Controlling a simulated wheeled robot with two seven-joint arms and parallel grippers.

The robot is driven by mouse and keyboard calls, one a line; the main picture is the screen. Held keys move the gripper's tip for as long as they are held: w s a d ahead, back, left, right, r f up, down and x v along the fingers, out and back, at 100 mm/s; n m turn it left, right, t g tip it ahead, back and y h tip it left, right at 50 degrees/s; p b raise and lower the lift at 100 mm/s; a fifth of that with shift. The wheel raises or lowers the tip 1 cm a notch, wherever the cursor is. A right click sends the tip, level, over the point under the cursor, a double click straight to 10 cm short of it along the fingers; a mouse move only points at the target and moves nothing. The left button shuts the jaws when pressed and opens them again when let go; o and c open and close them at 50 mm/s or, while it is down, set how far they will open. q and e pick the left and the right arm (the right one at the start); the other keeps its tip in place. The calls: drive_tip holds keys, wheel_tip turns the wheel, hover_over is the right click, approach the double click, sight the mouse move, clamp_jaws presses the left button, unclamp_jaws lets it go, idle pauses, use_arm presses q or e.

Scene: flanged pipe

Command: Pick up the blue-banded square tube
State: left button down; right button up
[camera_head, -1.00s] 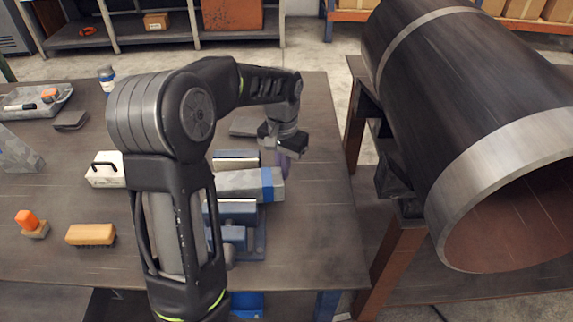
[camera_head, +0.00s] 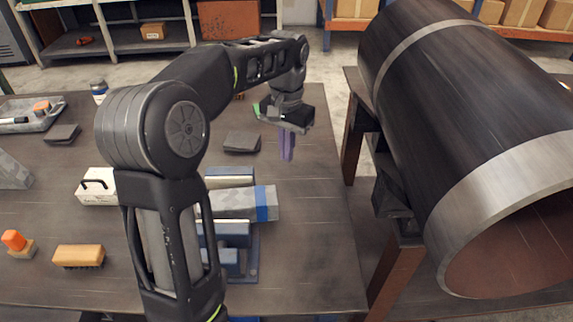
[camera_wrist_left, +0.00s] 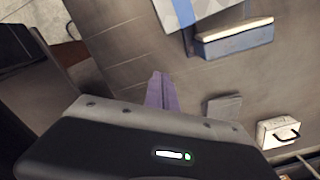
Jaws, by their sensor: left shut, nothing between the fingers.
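The blue-banded square tube (camera_head: 238,204) is grey with a blue band near its right end. It lies across the blue vise (camera_head: 252,262) on the table, its left part hidden behind my left arm. Part of the tube with its blue band (camera_wrist_left: 183,12) shows at the top edge of the left wrist view. My left gripper (camera_head: 287,156) is beyond and right of the tube, raised above the table and apart from it. Its purple fingers are together and empty, and they also show in the left wrist view (camera_wrist_left: 160,90). My right gripper is not in view.
A large dark pipe (camera_head: 465,110) on a stand is to the right. A dark flat block (camera_head: 242,141) lies beyond the vise. A white box with a handle (camera_head: 97,187), a brush (camera_head: 79,256) and a tray (camera_head: 50,117) are on the left. The table's right side is clear.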

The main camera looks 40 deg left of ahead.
sight(250, 197)
use_arm(q)
drive_tip(key=shift+r, duration=0.55)
drive_tip(key=c, duration=2.2)
unclamp_jaws()
